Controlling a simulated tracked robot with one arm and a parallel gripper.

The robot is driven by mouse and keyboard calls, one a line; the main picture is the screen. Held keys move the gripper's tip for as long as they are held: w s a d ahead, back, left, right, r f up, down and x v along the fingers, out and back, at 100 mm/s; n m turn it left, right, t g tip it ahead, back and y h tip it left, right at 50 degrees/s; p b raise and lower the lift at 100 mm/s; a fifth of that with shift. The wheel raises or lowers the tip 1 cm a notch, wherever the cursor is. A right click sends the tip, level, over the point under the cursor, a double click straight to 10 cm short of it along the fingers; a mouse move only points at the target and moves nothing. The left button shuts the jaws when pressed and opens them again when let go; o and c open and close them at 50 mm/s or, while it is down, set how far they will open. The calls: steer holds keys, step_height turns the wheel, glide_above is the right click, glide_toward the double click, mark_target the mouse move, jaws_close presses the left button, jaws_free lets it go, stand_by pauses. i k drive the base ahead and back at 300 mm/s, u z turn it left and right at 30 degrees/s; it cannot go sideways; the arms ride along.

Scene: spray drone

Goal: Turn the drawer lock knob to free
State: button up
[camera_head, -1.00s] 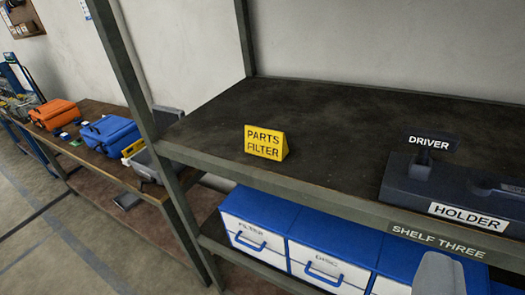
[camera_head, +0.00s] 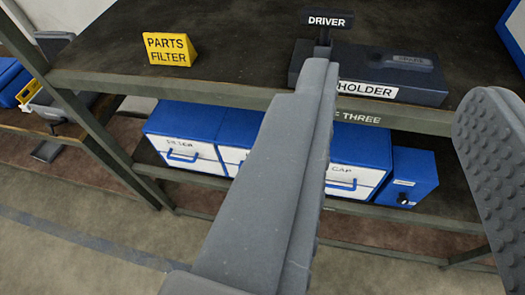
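A small black knob (camera_head: 404,199) sits low on the front of a blue box (camera_head: 417,170) at the right end of the lower shelf. Two small white labels, too small to read, are on that box. Beside it stand blue and white drawers with blue handles, among them the filter drawer (camera_head: 187,150) and the cap drawer (camera_head: 352,180). The drawer between them is mostly hidden by my left finger. My gripper (camera_head: 406,78) is open and empty, with its two grey fingers wide apart. In the picture the knob lies between the fingers, and neither finger touches it.
The shelf edge (camera_head: 240,88) runs above the drawers. A metal post (camera_head: 95,135) stands at left. The floor in front is open.

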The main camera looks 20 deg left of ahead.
mark_target(402, 200)
steer(key=z, duration=0.5)
steer(key=k, duration=1.7)
steer(key=u, duration=0.6)
steer(key=i, duration=1)
